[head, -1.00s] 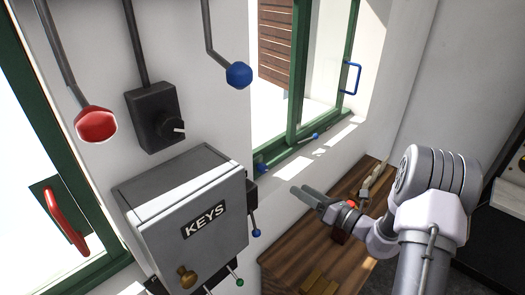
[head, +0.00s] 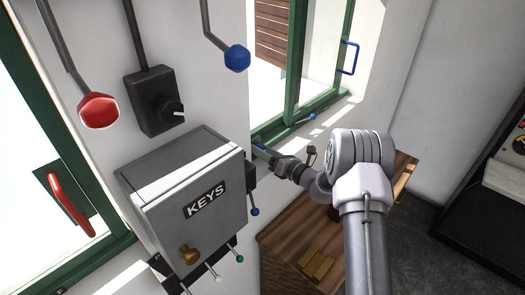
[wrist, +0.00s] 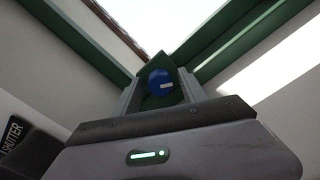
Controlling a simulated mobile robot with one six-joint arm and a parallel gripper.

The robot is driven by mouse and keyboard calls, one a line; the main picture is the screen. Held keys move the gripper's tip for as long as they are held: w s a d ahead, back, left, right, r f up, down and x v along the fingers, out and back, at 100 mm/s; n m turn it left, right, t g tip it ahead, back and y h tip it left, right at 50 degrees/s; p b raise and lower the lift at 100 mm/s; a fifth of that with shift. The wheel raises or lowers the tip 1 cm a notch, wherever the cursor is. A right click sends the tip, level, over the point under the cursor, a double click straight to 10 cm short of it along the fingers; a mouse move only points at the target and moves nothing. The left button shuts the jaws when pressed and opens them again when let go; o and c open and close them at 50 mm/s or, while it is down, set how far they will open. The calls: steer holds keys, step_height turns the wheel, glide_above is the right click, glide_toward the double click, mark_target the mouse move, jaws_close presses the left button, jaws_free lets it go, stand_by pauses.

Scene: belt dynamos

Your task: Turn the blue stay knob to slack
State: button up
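The blue knob (wrist: 160,82) with a white mark shows in the wrist view against a green mount on the window frame. It lies between the two spread fingers of my gripper (wrist: 160,92), which look apart from it on both sides. I cannot tell how deep the fingertips reach beside it. In the head view my gripper (head: 262,152) is at the lower corner of the green window frame, and only a little of the blue knob (head: 258,146) shows there. A blue-tipped stay end (head: 312,117) lies farther along the sill.
A grey KEYS box (head: 195,200) hangs left of my gripper, with a small blue-ended lever (head: 255,211) on its side. A blue ball pull (head: 237,58) hangs above. The open window has a blue handle (head: 349,70). A wooden bench (head: 290,237) is below.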

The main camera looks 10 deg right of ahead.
jaws_close()
